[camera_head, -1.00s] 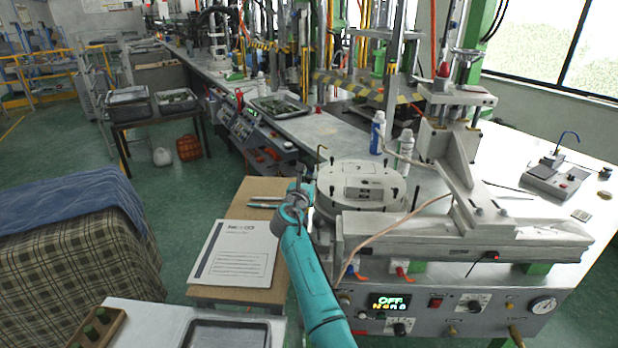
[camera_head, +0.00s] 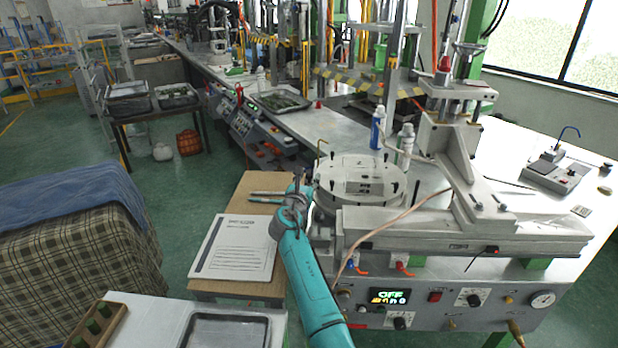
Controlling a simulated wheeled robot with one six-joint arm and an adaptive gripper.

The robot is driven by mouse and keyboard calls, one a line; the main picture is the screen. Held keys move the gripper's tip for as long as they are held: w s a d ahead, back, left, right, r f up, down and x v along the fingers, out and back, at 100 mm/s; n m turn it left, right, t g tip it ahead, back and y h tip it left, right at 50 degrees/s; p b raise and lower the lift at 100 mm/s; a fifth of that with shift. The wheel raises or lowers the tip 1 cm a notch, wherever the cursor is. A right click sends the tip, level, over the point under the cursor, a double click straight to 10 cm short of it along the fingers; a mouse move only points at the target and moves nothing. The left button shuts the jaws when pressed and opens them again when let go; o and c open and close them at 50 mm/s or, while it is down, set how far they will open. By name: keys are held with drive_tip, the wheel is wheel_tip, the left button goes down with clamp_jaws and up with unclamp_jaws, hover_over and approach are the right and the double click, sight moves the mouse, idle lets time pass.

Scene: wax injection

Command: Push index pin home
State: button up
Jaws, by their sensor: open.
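A thin brass-coloured rod with a bent top (camera_head: 318,153) stands upright at the left rim of the round white mould (camera_head: 358,176); it may be the index pin. How deep it sits cannot be told, as its lower end is hidden. The mould rests on a round base at the left end of the wax injection machine (camera_head: 465,243). Several dark pegs stand around its top. My gripper (camera_head: 299,180) is just left of the mould, below the rod, at the end of my teal arm. It is open and appears empty; its fingers are small and partly blurred.
A wooden side table with a printed sheet (camera_head: 236,248) and pens (camera_head: 268,194) lies left of my arm. Two bottles (camera_head: 377,128) stand behind the mould. The injector body and a hose (camera_head: 395,218) lie to the right. A grey tray (camera_head: 228,331) is at the front.

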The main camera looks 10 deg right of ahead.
drive_tip(key=v, duration=0.6)
